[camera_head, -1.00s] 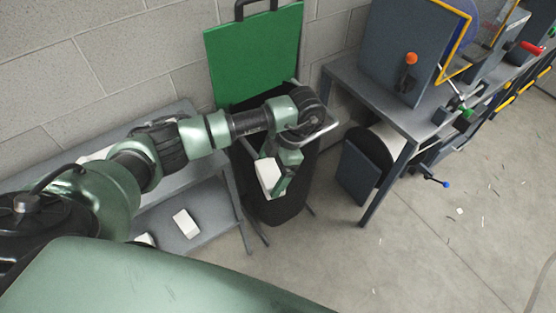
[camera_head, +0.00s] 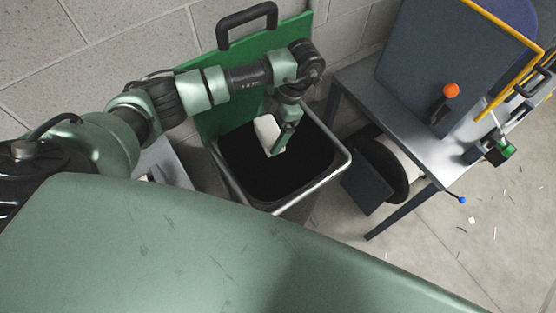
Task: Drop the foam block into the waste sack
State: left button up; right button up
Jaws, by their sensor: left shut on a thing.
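The white foam block (camera_head: 267,134) is held in my left gripper (camera_head: 279,143), which is shut on it. Block and gripper show over the black opening of the waste sack (camera_head: 301,177). The sack hangs in a metal rim frame with a raised green lid (camera_head: 218,118) behind it. How high the block is above the sack's mouth is hard to tell. My right gripper is not in view.
A grey workbench (camera_head: 364,104) with an upright dark panel and an orange-knobbed lever (camera_head: 451,91) stands to the right of the sack. A dark round-ended object (camera_head: 372,187) is beneath it.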

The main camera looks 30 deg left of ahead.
pick_arm(q)
jog(key=shift+w+a+f, duration=0.1)
jog(key=shift+w+f, duration=0.05)
jog(key=shift+f, duration=0.15)
jog(key=shift+f+b, duration=0.25)
jog(key=shift+b, duration=0.05)
notch_tip(320, 180, down, 5)
jog(key=b, duration=0.3)
jog(key=o, duration=1.1)
jog(key=shift+c, duration=0.2)
jog(key=shift+r, duration=0.1)
